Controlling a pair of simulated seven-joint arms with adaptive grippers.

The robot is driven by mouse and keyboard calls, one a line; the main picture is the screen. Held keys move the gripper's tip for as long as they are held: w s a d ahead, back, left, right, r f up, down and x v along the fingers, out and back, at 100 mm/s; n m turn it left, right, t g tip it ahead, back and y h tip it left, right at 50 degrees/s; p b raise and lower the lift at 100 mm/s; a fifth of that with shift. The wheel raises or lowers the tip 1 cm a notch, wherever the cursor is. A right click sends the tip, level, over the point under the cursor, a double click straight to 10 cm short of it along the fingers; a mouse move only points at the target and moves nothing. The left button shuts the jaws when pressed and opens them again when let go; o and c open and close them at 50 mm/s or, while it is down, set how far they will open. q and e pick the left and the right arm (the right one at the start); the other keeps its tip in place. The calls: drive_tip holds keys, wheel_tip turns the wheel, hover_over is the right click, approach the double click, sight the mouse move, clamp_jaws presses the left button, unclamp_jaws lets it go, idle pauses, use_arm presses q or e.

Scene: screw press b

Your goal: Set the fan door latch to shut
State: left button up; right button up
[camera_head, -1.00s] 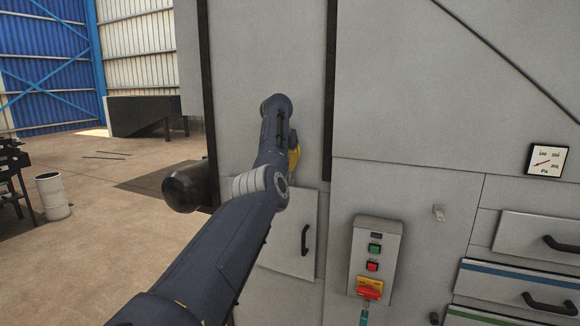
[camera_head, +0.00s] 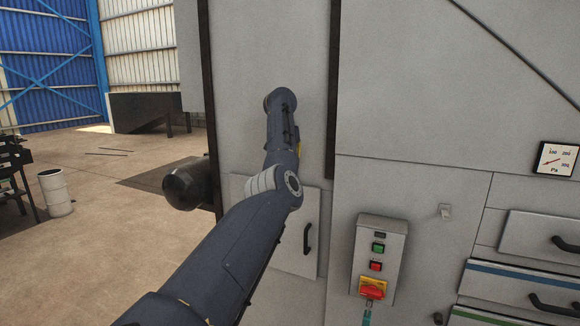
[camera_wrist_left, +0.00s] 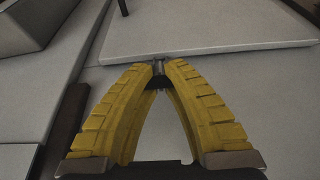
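The fan door (camera_head: 290,250) is a grey panel with a black handle (camera_head: 307,238), low on the machine front, and looks closed. In the left wrist view its edge spans the top (camera_wrist_left: 215,35). A small dark metal piece, seemingly the fan door latch (camera_wrist_left: 158,68), sits at that edge between the yellow fingertips of my left gripper (camera_wrist_left: 159,72). The fingers converge on it and appear to pinch it. The latch's exact angle is unclear. In the head view my left arm hides the latch and most of the gripper. My right gripper is not in view.
A control box (camera_head: 378,260) with green and red buttons and a red-yellow switch stands right of the door. Drawers (camera_head: 515,285) and a gauge (camera_head: 556,159) are farther right. A black cylinder (camera_head: 187,186) sticks out at left. Open floor lies left.

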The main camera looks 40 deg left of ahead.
use_arm(q)
drive_tip(key=shift+o, duration=0.3)
wheel_tip(320, 180, up, 11)
drive_tip(key=s+t, duration=0.1)
drive_tip(key=shift+s+f, duration=0.2)
drive_tip(key=shift+s, duration=0.15)
drive_tip(key=shift+g, duration=0.8)
drive_tip(key=f, duration=0.9)
drive_tip(key=shift+w+d+f, duration=0.15)
drive_tip(key=shift+d+f, duration=0.15)
drive_tip(key=shift+d, duration=0.1)
drive_tip(key=shift+o, duration=0.2)
drive_tip(key=shift+s+d+r, duration=0.1)
drive_tip(key=shift+s+r, duration=0.1)
drive_tip(key=shift+r, duration=0.15)
drive_tip(key=o, duration=0.8)
drive_tip(key=s+r, duration=0.1)
drive_tip(key=s+d+r, duration=0.1)
drive_tip(key=s+r, duration=0.1)
drive_tip(key=shift+s+d, duration=0.35)
drive_tip(key=shift+d, duration=0.05)
drive_tip(key=shift+c, duration=0.2)
drive_tip(key=s+d+r, duration=0.3)
drive_tip(key=s+r, duration=0.7)
drive_tip(key=shift+s, duration=0.15)
drive_tip(key=shift+d, duration=0.1)
